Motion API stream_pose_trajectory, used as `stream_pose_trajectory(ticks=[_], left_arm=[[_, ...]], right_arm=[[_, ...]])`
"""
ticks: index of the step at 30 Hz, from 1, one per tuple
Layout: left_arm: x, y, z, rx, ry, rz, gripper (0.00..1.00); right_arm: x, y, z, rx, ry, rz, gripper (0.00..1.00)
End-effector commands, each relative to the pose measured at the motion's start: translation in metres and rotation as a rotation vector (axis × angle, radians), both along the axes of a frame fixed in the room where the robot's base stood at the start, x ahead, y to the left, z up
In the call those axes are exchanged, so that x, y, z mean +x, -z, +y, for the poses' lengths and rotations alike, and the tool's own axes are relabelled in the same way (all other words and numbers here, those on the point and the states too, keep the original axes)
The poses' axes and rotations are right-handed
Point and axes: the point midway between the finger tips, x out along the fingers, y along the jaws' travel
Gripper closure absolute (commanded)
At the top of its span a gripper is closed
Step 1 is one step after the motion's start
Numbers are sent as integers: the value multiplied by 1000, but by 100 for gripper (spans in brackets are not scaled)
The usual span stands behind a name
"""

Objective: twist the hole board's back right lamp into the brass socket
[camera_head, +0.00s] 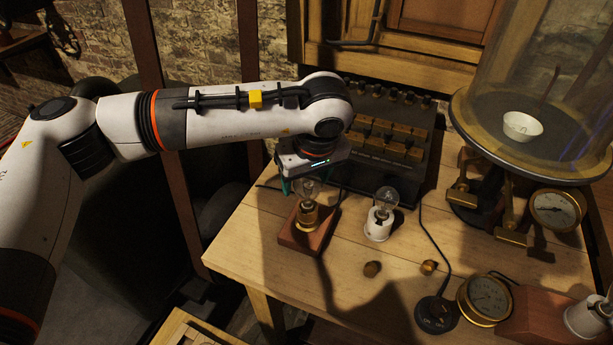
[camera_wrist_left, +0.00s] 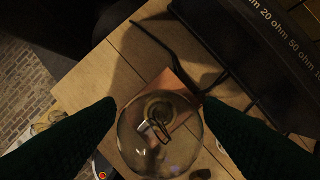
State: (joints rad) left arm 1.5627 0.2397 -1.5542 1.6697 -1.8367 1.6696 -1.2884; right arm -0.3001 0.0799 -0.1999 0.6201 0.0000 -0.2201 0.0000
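My left gripper (camera_head: 305,185) points down over the brass socket (camera_head: 307,217), which stands on a reddish wooden block (camera_head: 294,238). A clear glass lamp (camera_head: 308,188) stands upright at the socket's mouth; how far it is screwed in cannot be told. In the left wrist view the lamp's round bulb (camera_wrist_left: 160,140) lies between the two dark fingers of the gripper (camera_wrist_left: 160,108). The fingers are spread, and in the head view a green finger hangs apart from the glass. A light wooden board (camera_head: 180,328) shows partly at the bottom edge; its lamps cannot be made out. My right gripper is not in view.
A white socket with a clear bulb (camera_head: 380,215) stands just right of the block. Behind is a dark resistance box (camera_head: 385,150).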

Motion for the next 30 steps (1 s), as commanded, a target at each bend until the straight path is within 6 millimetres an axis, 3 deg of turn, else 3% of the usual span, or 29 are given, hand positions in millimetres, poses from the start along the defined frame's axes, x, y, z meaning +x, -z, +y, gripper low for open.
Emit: stream_pose_trajectory(ticks=[10, 14, 24, 30], left_arm=[[0, -1, 0, -1, -2, -2, 26], [-1, -11, -2, -1, -1, -5, 26], [-18, -77, -10, -2, 0, -5, 26], [-26, -106, -13, -1, -1, -3, 26]], right_arm=[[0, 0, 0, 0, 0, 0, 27], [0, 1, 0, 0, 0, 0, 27], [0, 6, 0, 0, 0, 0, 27], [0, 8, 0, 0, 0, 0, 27]])
